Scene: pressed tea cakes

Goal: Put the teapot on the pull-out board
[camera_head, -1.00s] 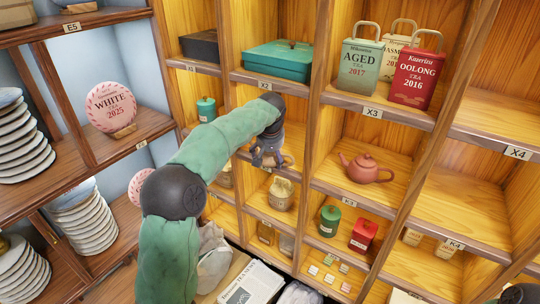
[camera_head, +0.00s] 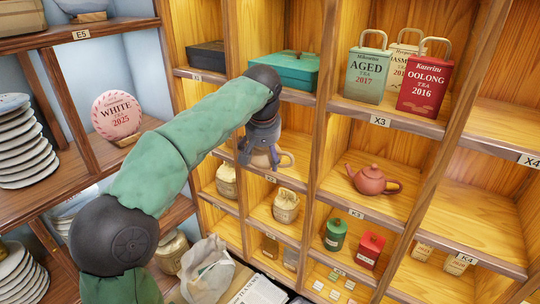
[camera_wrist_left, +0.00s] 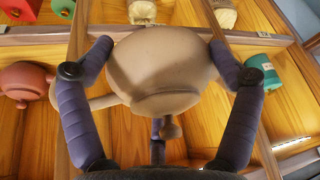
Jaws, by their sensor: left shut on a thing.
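My left gripper (camera_head: 262,152) is shut on a beige pot, which looks like a teapot, in front of the compartment below the X2 label. In the head view the gripper hides most of the pot, and a curved loop (camera_head: 287,159) shows at its right. In the left wrist view the fingers (camera_wrist_left: 165,75) sit on both sides of the pot's round body (camera_wrist_left: 165,60). A small knob shows at its lower side there. A reddish clay teapot (camera_head: 371,181) stands on the shelf above the K3 label. I cannot make out the pull-out board. My right gripper is out of view.
A green tea tin (camera_wrist_left: 262,70) is close to the right finger in the wrist view. Upright dividers and shelf edges surround the gripper. A teal box (camera_head: 292,70) lies above it. A cloth sack (camera_head: 207,268) and a newspaper (camera_head: 258,290) lie below.

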